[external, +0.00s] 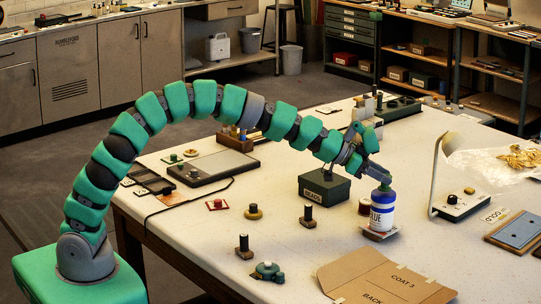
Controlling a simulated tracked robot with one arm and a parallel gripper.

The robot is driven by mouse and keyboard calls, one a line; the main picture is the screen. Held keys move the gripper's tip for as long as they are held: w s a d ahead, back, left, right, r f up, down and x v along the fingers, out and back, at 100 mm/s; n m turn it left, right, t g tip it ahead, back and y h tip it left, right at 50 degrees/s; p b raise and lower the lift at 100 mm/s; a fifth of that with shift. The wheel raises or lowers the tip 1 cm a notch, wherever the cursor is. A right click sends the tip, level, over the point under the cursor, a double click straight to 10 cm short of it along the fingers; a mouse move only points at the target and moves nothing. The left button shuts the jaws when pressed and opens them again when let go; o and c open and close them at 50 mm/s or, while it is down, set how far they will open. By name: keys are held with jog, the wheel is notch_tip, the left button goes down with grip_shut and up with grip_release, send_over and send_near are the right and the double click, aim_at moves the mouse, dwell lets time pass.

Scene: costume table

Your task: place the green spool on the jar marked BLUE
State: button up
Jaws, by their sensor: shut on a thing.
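The jar marked BLUE (382,212), blue and white, stands upright on a small flat base on the right half of the table. My gripper (383,177) reaches down over the jar's top. It is shut on a small green thing (385,184), which appears to be the green spool. The spool is right at the jar's top; I cannot tell whether it touches the jar or is just above it. The fingers partly hide the spool.
A dark green box (323,190) stands left of the jar. A cardboard pattern piece (388,282) lies in front. A white lamp (437,175) stands to the right.

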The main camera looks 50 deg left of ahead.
jog(key=shift+f, duration=0.5)
jog(key=shift+f, duration=0.1)
jog(key=o, duration=0.9)
jog(key=shift+o, duration=0.2)
jog(key=shift+s+a+r, duration=0.25)
jog(key=shift+a+r, duration=0.1)
jog(key=shift+r, duration=0.1)
jog(key=v, duration=1.1)
jog(key=shift+b, duration=0.35)
